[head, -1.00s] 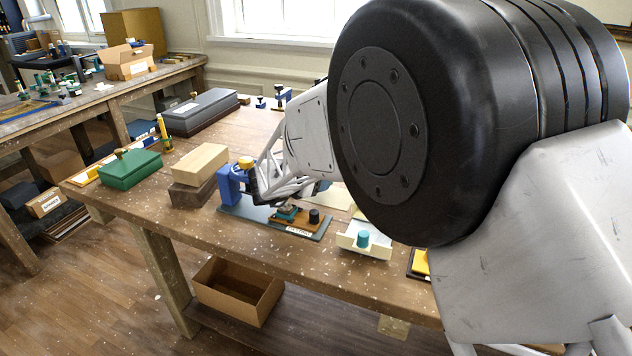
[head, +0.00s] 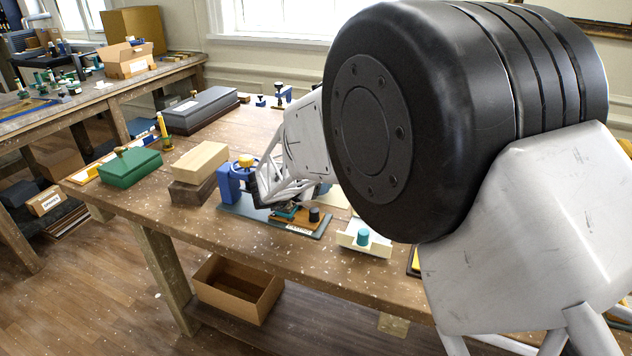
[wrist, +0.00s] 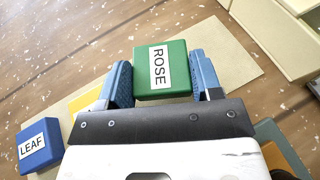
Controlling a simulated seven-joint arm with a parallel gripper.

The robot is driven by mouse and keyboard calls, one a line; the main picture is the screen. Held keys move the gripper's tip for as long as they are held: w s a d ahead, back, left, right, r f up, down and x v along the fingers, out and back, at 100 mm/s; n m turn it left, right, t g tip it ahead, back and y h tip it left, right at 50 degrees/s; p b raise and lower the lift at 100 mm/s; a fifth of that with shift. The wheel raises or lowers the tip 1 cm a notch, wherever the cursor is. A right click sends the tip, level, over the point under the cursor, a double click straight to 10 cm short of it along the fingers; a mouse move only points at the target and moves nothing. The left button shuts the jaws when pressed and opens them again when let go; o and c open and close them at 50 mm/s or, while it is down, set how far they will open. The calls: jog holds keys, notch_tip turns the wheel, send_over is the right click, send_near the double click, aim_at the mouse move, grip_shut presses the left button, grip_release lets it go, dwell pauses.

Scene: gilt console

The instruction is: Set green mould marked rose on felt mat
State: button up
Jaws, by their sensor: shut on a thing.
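The green mould marked ROSE (wrist: 147,86) is between the two blue finger pads of my gripper (wrist: 163,76) in the wrist view, its label facing the camera. My gripper is shut on it. A flat cream sheet (wrist: 225,52), perhaps the felt mat, lies under and around the mould in that view. I cannot tell whether the mould touches it or is held above. A blue mould marked LEAF (wrist: 38,147) is at the lower left, at the sheet's left end. In the head view my arm hides the green mould, and my fingertips cannot be made out.
A yellow flat piece (wrist: 92,97) shows left of my gripper. Cream blocks (wrist: 275,30) stand at the upper right. In the head view a blue press (head: 232,184), a green box (head: 130,168), stacked wood blocks (head: 199,162) and a dark case (head: 200,108) stand on the bench.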

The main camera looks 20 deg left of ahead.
jog(key=o, duration=1.1)
jog(key=shift+r, duration=0.15)
jog(key=shift+r, duration=0.5)
jog(key=v, duration=1.2)
